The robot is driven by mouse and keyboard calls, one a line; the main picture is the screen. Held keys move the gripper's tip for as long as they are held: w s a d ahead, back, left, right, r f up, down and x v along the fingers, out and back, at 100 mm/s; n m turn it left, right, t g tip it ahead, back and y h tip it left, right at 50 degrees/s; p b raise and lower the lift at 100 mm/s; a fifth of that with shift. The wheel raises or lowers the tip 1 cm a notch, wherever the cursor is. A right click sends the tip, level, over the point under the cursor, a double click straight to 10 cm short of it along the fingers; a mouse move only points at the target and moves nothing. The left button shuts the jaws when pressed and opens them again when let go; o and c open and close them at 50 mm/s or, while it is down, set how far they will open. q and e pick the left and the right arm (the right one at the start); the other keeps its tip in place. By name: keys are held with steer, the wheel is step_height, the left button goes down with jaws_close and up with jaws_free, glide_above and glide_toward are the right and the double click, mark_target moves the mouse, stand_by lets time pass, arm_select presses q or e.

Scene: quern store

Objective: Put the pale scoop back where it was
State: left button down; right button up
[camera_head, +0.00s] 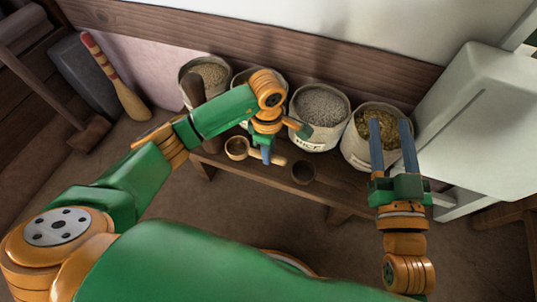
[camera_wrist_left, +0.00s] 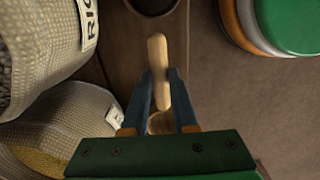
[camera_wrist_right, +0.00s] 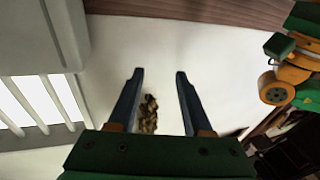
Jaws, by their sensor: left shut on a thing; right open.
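The pale scoop (camera_head: 237,147) is at the low wooden bench, its round bowl left of my left gripper (camera_head: 266,158) and its handle end sticking out to the right. My left gripper is shut on the handle. In the left wrist view, the handle (camera_wrist_left: 157,50) stands between the fingers and the bowl (camera_wrist_left: 161,123) is partly hidden behind them. I cannot tell whether the scoop touches the bench. My right gripper (camera_head: 391,122) is open and empty in front of the rightmost sack (camera_head: 357,150); it also shows in the right wrist view (camera_wrist_right: 159,75).
Several grain sacks stand along the bench (camera_head: 255,170); one sack (camera_head: 318,135) has a label. A dark round cup (camera_head: 304,172) stands right of the scoop. A white cabinet (camera_head: 480,120) is at the right. A striped-handled club (camera_head: 128,100) leans at the left.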

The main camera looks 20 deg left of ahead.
arm_select(q)
steer(key=shift+f, duration=0.6)
arm_select(e)
steer(key=r+t, duration=0.1)
steer(key=r, duration=0.1)
steer(key=s+r+t+y, duration=0.1)
steer(key=r, duration=0.1)
steer(key=shift+a+r+t, duration=0.15)
steer(key=shift+r+t, duration=0.05)
steer(key=shift+t, duration=0.1)
steer(key=shift+s+r, duration=0.15)
steer(key=shift+r, duration=0.05)
arm_select(q)
steer(key=shift+f, duration=0.1)
arm_select(e)
steer(key=shift+s+r+t, duration=0.15)
steer(key=shift+r+t, duration=0.15)
arm_select(q)
steer(key=c, duration=0.7)
jaws_free()
arm_select(e)
steer(key=shift+r, duration=0.1)
